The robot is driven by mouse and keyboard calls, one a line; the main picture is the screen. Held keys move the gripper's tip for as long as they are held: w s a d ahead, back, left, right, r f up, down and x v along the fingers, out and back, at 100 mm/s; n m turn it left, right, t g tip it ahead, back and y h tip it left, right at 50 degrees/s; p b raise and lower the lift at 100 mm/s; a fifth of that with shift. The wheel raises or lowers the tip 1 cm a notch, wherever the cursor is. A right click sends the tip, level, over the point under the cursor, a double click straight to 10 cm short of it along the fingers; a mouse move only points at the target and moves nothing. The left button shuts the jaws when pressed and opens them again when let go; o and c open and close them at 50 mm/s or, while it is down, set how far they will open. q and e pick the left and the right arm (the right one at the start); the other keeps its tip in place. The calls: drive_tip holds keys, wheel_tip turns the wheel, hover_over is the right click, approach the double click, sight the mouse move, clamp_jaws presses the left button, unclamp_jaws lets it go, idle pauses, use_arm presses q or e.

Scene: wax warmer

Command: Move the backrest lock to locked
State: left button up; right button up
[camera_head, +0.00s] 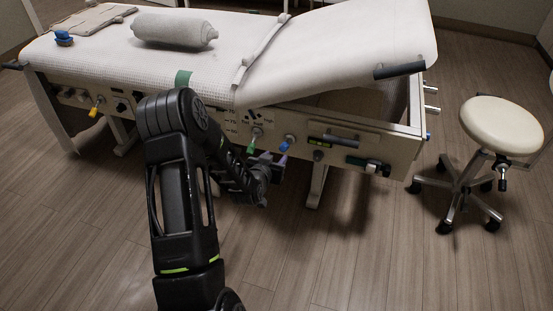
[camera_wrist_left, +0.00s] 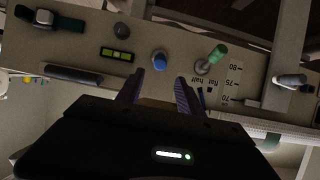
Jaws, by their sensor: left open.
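The treatment bed's side panel (camera_head: 340,150) carries several controls, and I cannot tell for sure which one is the backrest lock. A green-tipped lever (camera_head: 251,148) sits under the printed position labels; it also shows in the left wrist view (camera_wrist_left: 216,54). A blue knob (camera_head: 289,140) sits to its right; in the left wrist view it (camera_wrist_left: 158,60) lies straight ahead of my fingers. My left gripper (camera_head: 278,162) is open and empty just in front of the panel, below the blue knob. Its purple fingers (camera_wrist_left: 160,90) are apart and appear not to touch any control. My right gripper is out of view.
The raised white backrest (camera_head: 350,45) overhangs the panel. A yellow lever (camera_head: 95,108) is far left. A stool (camera_head: 500,125) stands right; the floor between is clear.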

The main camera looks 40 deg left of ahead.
sight(283, 149)
use_arm(q)
drive_tip(key=shift+b+x, duration=1.5)
drive_tip(key=shift+x, duration=2.65)
drive_tip(key=shift+w+a+f+b, duration=0.15)
drive_tip(key=shift+w+b, duration=0.05)
drive_tip(key=shift+b, duration=0.3)
drive_tip(key=shift+c, duration=0.2)
